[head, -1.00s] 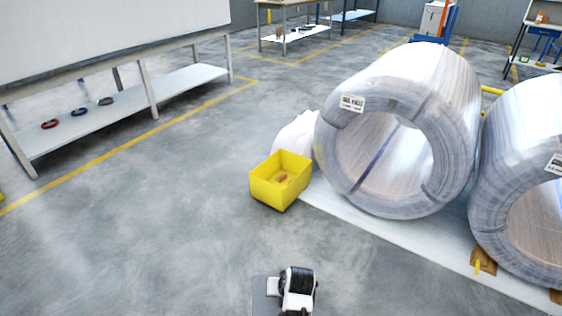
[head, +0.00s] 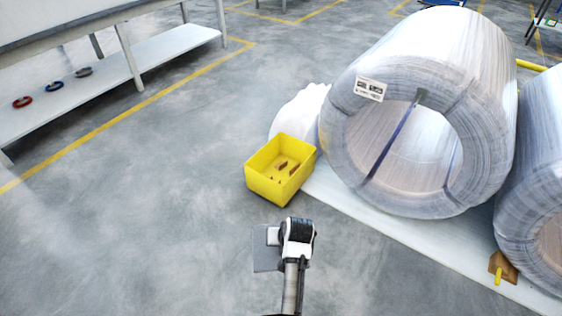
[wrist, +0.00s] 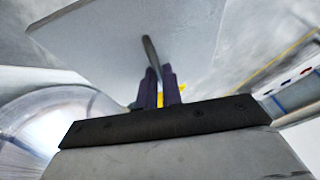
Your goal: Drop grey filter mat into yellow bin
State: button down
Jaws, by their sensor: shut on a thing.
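The yellow bin (head: 268,184) stands open on the concrete floor, left of the near wire coil, with a few small brown pieces inside. My gripper (wrist: 158,88) is shut on the grey filter mat (wrist: 115,32), a thin flat sheet that fills the upper wrist view. In the head view the mat (head: 264,252) shows beside the white and black wrist, with its right part hidden. The gripper and mat are nearer to me than the bin and appear below it in the picture. A bit of yellow shows behind the fingers in the wrist view.
A large wrapped wire coil (head: 340,140) stands on a pale strip (head: 400,228) right of the bin, with a second coil (head: 535,190) farther right. White wrapping (head: 300,108) lies behind the bin. A bench shelf (head: 105,85) with rings is at left. Floor between is clear.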

aim_at(283, 173)
jog(key=i, duration=1.05)
jog(key=i+z, duration=0.25)
jog(key=i, duration=0.4)
jog(key=i+j+z, duration=0.25)
jog(key=i, duration=0.4)
jog(key=l, duration=0.1)
